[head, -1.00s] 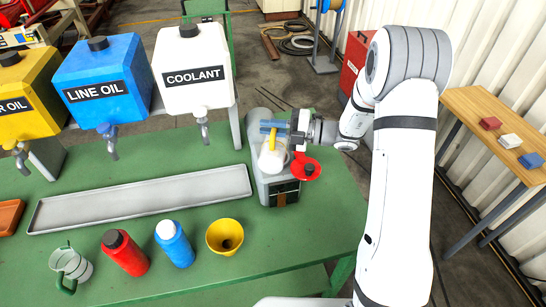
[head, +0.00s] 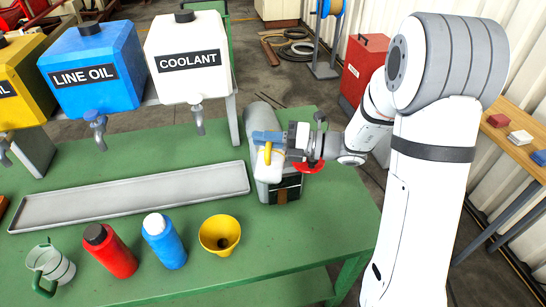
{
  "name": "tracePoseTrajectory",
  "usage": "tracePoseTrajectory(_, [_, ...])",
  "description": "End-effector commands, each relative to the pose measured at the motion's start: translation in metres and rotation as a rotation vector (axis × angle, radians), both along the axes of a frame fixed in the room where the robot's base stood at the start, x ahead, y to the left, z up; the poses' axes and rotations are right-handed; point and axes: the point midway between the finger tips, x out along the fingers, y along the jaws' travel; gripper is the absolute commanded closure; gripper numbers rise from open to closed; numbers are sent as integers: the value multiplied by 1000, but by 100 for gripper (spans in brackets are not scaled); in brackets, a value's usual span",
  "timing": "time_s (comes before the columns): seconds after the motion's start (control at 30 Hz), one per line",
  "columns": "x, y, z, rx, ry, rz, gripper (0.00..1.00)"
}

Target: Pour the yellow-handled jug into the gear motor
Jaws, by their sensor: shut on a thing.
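The gear motor (head: 287,190) is a grey housing with a dark front at the right end of the green bench. My gripper (head: 267,138), with blue fingers, is shut on the yellow-handled jug (head: 267,154) above it. The yellow handle shows between the fingers. The jug's pale body is mostly hidden against the grey housing, so its tilt and any liquid cannot be told. A red part (head: 309,168) shows at the motor's right side, partly covered by my gripper.
A yellow funnel (head: 220,235), blue bottle (head: 164,241), red bottle (head: 110,250) and green-handled clear jug (head: 50,267) stand along the front. A long grey tray (head: 130,197) lies behind them. The coolant tank (head: 188,65) and line oil tank (head: 94,76) stand at the back.

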Motion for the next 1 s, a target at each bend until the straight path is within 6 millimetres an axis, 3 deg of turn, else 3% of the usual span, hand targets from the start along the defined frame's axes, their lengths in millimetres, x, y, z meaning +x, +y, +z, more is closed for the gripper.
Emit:
tracePoseTrajectory(0.4, [-15,2,-19,-16,-146,-1,100])
tracePoseTrajectory(1.0, [-78,11,-31,-88,-785,0,100])
